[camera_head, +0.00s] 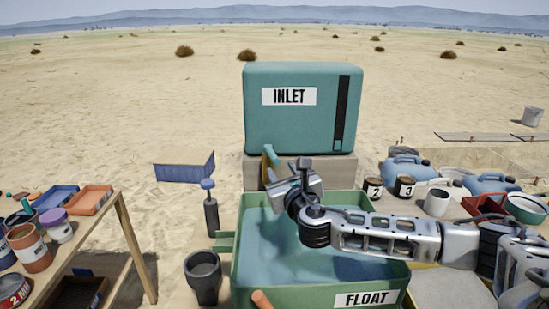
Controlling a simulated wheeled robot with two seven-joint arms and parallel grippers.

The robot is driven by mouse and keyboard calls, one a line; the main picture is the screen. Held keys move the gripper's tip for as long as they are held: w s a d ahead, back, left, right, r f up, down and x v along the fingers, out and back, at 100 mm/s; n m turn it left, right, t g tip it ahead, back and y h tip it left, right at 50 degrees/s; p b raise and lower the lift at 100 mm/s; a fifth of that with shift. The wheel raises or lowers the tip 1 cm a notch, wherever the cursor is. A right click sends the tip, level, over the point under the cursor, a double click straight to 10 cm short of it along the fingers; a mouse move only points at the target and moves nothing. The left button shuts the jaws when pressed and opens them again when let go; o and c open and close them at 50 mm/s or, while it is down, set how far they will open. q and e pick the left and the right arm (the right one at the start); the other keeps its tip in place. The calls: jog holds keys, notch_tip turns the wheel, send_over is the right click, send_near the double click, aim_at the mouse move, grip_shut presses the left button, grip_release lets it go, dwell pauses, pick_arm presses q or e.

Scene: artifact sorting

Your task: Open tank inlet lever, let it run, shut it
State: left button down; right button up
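The teal tank (300,125) marked INLET stands on a block at the back centre, with a dark vertical strip on its right front. A small teal lever handle (271,154) shows below the tank's front left, beside a brownish part. My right gripper (280,188) reaches in from the right over the trough, just below and right of the lever. Its fingers are largely hidden by my wrist, so touching or holding cannot be told. The green trough (365,299) marked FLOAT sits below the tank with blue water (262,262) in it. My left gripper is not in view.
A wooden table (110,215) with trays and jars stands at the left. A dark bucket (203,283) and a blue-topped post (210,212) stand left of the trough. Cans (405,186), a white pot (437,202) and blue jugs (405,168) are at the right.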

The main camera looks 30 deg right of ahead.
aim_at(278, 164)
jog(key=x, duration=0.7)
grip_shut()
